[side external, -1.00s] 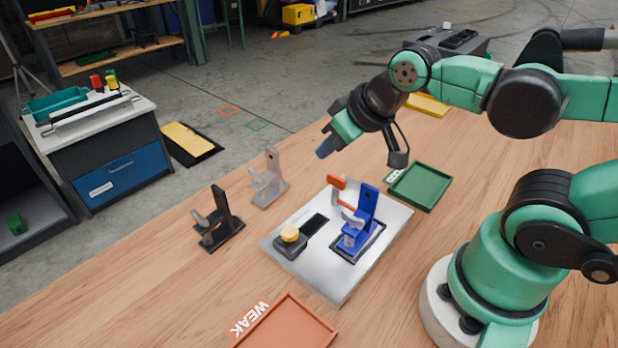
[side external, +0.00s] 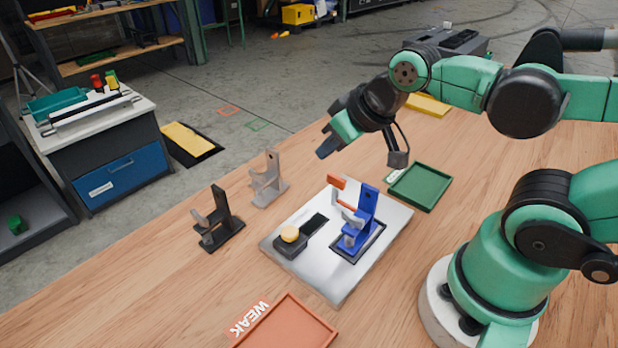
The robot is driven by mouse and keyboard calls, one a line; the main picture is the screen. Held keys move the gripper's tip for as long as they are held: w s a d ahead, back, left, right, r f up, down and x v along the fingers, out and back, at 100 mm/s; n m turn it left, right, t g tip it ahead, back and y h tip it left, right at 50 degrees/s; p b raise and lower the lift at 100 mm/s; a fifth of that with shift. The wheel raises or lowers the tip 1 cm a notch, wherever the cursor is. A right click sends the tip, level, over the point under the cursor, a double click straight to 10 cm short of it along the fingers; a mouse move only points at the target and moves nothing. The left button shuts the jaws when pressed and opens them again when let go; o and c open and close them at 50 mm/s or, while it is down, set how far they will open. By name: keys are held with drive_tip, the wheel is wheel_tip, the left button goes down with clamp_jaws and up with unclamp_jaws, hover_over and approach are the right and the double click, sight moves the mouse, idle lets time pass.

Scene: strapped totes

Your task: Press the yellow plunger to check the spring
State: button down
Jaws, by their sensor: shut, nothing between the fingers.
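The yellow plunger (side external: 290,233) is a round cap on a small black block at the left of a silver plate (side external: 320,285). A blue fixture (side external: 362,222) with a pale clip-like part and an orange piece (side external: 337,181) stands upright on the right side of the plate. My gripper (side external: 324,153) is shut and empty. It is in the air, above and behind the plate in the picture, apart from the plunger and the fixture.
A black bracket (side external: 218,222) and a grey bracket (side external: 268,182) stand on the wooden table left of the plate. A green tray (side external: 420,187) lies at the right. An orange tray (side external: 288,328) beside the word WEAK lies in front.

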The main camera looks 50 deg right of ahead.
idle(0.6)
drive_tip(key=r+m+y, duration=0.2)
drive_tip(key=m+y, duration=0.4)
drive_tip(key=m, duration=1.3)
hover_over(295, 229)
drive_tip(key=shift+f, duration=0.15)
drive_tip(key=shift+f, duration=4.3)
drive_tip(key=shift+s, duration=0.1)
drive_tip(key=shift+r, duration=0.1)
